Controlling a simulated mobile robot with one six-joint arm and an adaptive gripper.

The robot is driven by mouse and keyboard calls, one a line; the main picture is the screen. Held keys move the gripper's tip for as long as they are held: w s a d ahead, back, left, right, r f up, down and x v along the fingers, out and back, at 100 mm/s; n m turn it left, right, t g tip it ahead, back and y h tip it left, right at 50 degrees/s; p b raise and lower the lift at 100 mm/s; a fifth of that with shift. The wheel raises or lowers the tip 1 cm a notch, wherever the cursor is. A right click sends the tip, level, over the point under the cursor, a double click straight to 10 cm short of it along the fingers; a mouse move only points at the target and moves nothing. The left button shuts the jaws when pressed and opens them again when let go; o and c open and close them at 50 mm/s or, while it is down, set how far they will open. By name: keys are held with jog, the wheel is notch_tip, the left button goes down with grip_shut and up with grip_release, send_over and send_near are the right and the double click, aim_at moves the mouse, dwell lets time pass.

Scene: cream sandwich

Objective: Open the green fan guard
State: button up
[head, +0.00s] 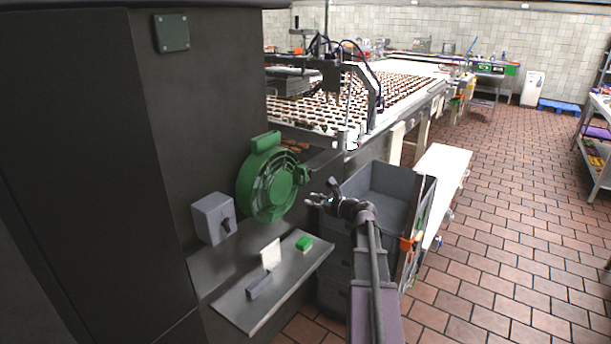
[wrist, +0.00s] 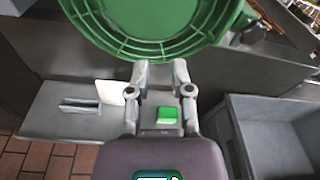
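The round green fan guard (head: 270,187) is on the side of the dark machine.
A grey switch box (head: 213,218) is left of the guard. Grey crates (head: 384,205) stand close on the right. Tiled floor is open farther right.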

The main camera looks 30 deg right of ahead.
jog(key=s+d+r+m+t+h, duration=0.1)
jog(key=d+r+m+t+h, duration=0.1)
jog(key=d+m, duration=0.2)
jog(key=d, duration=0.3)
jog(key=shift+s+d+r+m, duration=0.15)
jog(key=shift+d+r+m, duration=0.15)
jog(key=shift+d+r, duration=0.05)
jog(key=w+a, duration=0.2)
jog(key=w, duration=1.1)
jog(key=shift+w+a, duration=0.3)
jog(key=shift+a, duration=0.1)
grip_shut()
